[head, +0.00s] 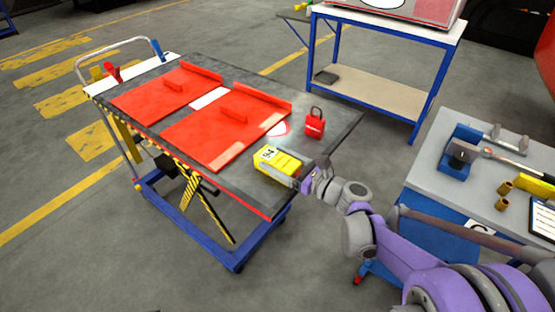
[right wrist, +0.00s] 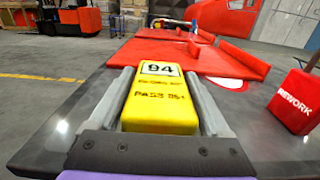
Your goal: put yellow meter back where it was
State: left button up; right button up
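The yellow meter (head: 275,160), a box with a white "94" label, is at the near right corner of the dark lift-table top. My right gripper (head: 300,180) reaches it from the right side. In the right wrist view the yellow meter (right wrist: 162,95) lies lengthwise between the two grey fingers of my right gripper (right wrist: 164,100), which are against both its sides. I cannot tell whether the meter rests on the top or is slightly raised. My left gripper is not in view.
Red panels (head: 225,130) cover much of the lift table (head: 330,125). A red padlock-shaped block (head: 315,123) stands beyond the meter. A grey-topped workbench (head: 450,140) with tools and brass fittings is at right. A blue-framed bench (head: 385,75) stands behind.

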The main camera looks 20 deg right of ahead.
jog(key=shift+o, duration=1)
jog(key=shift+r, duration=0.1)
jog(key=shift+r, duration=0.2)
jog(key=v, duration=1.2)
